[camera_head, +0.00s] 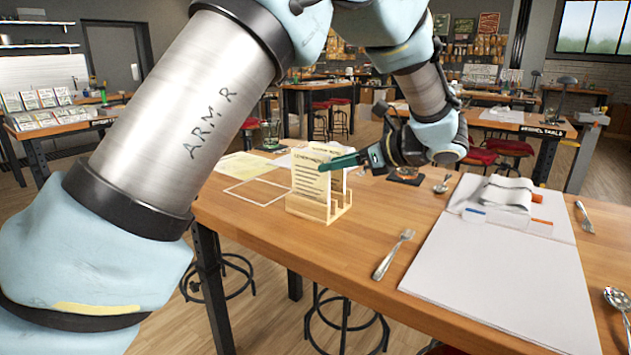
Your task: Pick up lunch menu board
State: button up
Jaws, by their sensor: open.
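A cream board with printed lines (308,178) stands upright in a small slotted wooden holder (333,214) on the near table. The edge of a second card with a heading shows behind it; the lettering is too small to read surely, so I cannot tell which one is the lunch menu board. My gripper (337,162) reaches in from the right with its green fingers at the upper right of the boards. It is open. The fingers hide part of the boards, and I cannot tell whether they touch them.
The wooden table (350,245) also bears a fork (393,254), a large pale sheet (500,275) with a folded cloth (503,195), and spoons at the right. A dark glass (271,134) and flat papers (245,165) lie behind the holder. Bare wood lies in front of the holder.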

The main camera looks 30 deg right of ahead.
aim_at(312, 166)
jog(key=p+x, duration=0.1)
jog(key=x, duration=0.2)
jog(key=p+x, duration=0.2)
jog(key=x, duration=0.1)
jog(key=shift+w+a, duration=0.1)
jog(key=shift+w, duration=0.4)
jog(key=shift+w+a+f, duration=0.15)
jog(key=shift+w+f, duration=0.05)
jog(key=shift+w, duration=0.05)
grip_shut()
